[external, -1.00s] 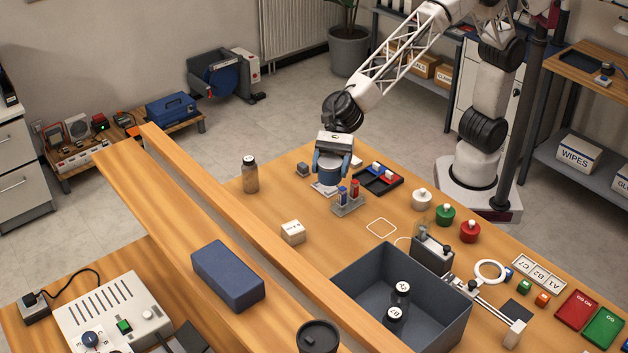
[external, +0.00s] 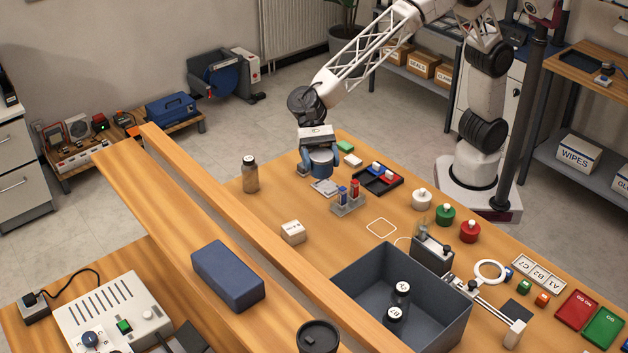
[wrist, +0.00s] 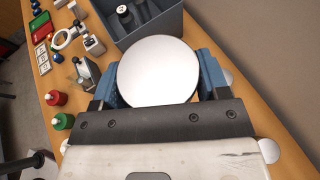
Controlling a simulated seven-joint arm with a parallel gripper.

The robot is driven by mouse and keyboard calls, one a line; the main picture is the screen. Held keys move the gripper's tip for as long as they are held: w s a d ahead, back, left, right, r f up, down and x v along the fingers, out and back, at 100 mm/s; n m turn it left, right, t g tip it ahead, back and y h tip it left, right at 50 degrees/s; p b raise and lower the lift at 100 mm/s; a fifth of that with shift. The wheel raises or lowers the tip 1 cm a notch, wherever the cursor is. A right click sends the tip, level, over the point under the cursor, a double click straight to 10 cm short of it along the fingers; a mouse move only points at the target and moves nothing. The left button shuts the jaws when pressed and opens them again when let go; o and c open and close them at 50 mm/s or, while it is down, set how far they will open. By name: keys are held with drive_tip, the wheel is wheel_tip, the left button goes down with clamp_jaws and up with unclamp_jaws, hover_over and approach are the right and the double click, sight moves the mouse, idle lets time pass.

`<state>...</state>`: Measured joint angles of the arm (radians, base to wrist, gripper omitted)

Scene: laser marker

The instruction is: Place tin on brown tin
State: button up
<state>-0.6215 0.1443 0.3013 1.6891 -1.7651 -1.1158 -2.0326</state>
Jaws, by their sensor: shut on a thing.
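In the wrist view the tin's pale round top (wrist: 158,70) fills the space between the blue fingers. The tin hides what lies directly below it, and I cannot tell whether it touches the table. No tin that is plainly brown shows. A brownish jar with a dark cap (external: 250,174) stands upright to the left of my gripper, apart from it.
A rack with red and blue vials (external: 348,203) and a black tray (external: 377,179) are close on the right. A large grey bin (external: 360,273) is further right. Bare table lies between the jar and the white box.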

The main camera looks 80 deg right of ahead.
wheel_tip(320, 180, down, 17)
drive_tip(key=shift+f, duration=0.1)
drive_tip(key=shift+w+a, duration=0.1)
drive_tip(key=shift+a, duration=0.05)
idle(0.4)
drive_tip(key=shift+w+a+f, duration=0.25)
drive_tip(key=shift+w+a, duration=1.6)
drive_tip(key=shift+w+a+f, duration=0.25)
drive_tip(key=shift+w+a, duration=1.55)
drive_tip(key=shift+a, duration=0.1)
drive_tip(key=shift+w+a+f, duration=0.25)
drive_tip(key=shift+w+a, duration=1.6)
drive_tip(key=shift+f, duration=1.75)
drive_tip(key=shift+f, duration=0.1)
